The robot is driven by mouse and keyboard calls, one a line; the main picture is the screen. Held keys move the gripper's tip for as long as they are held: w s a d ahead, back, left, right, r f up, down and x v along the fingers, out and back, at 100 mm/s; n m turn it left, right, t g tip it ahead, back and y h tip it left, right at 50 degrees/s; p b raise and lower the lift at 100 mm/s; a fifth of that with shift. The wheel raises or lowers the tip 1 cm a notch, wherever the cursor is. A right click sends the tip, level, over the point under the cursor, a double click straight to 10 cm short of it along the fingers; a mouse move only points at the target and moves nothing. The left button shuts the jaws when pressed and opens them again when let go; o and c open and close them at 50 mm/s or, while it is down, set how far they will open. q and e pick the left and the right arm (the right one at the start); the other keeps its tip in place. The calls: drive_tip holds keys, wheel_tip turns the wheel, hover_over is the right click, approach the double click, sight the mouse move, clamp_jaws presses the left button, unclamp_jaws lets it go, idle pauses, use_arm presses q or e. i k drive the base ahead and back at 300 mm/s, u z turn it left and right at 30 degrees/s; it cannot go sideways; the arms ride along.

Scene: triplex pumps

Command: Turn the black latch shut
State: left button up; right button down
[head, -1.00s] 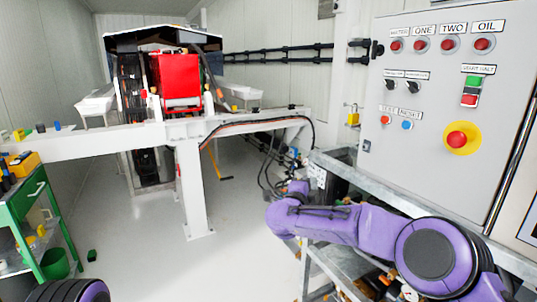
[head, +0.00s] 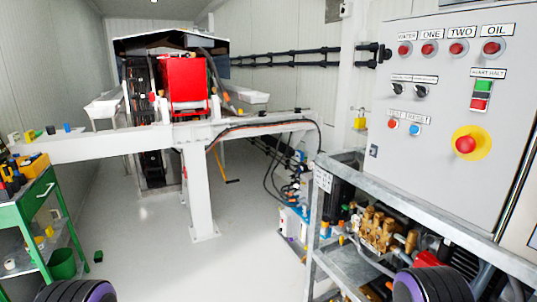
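A small dark latch (head: 373,151) sits on the lower left edge of the grey control cabinet (head: 440,180). It is too small to tell whether it is turned open or shut. Two black rotary knobs (head: 421,91) are on the cabinet front, above a red and a blue button. Neither gripper is in view. Only round purple and black parts of my arms show at the bottom edge, one at left and one at right. Nothing of mine covers the cabinet front.
A metal frame (head: 330,215) under the cabinet holds brass pump parts (head: 378,230) and hoses. A yellow padlock (head: 360,119) hangs left of the cabinet. A green cart (head: 38,200) stands at left. The white floor (head: 165,265) in the middle is clear.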

sight(381, 49)
drive_tip(key=u, duration=0.2)
drive_tip(key=k, duration=0.2)
drive_tip(key=z, duration=0.9)
drive_tip(key=i, duration=0.4)
drive_tip(key=z, duration=0.6)
drive_tip(key=k, duration=1.15)
drive_tip(key=u, duration=0.3)
drive_tip(key=i, duration=0.6)
drive_tip(key=u, duration=0.65)
drive_tip(key=i, duration=0.85)
drive_tip(key=z, duration=0.4)
